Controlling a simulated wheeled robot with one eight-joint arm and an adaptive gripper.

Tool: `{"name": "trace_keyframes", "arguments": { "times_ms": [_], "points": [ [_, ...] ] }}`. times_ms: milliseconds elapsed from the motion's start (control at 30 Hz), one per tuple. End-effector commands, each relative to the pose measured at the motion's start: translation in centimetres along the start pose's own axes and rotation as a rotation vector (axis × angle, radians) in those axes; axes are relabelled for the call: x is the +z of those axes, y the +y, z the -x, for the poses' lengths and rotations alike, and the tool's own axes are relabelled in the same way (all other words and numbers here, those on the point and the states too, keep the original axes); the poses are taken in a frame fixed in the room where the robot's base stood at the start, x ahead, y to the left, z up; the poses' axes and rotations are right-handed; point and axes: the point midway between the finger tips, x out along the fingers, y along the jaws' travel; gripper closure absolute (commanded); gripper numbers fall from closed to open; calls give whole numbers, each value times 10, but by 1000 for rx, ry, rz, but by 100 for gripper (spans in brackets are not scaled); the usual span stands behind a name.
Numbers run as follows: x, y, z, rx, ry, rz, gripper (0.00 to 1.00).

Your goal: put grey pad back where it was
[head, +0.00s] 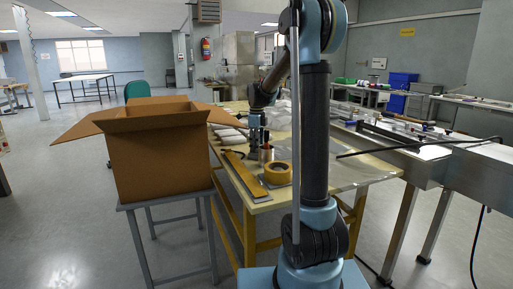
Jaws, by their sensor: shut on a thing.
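My gripper (257,141) is over the wooden table (262,204), pointing down, low above its left part. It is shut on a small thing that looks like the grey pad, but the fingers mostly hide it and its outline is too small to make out. A metal can (266,154) stands right beside the fingers; I cannot tell whether they touch it. Pale flat packs (226,117) lie on the table to the left of and behind my gripper.
A roll of brown tape (277,173) and a long yellow strip (244,174) lie in front of my gripper. An open cardboard box (158,158) stands on a grey stand at left. The metal conveyor (415,163) runs along the right. The table's front right is mostly clear.

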Motion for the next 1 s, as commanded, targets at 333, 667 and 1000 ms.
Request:
{"name": "trace_keyframes", "arguments": {
  "times_ms": [333,667,1000],
  "points": [
    [0,0,-1,0,0,0,60],
    [0,0,-1,0,0,0,56],
    [0,0,31,0,0,0,56]
  ]
}}
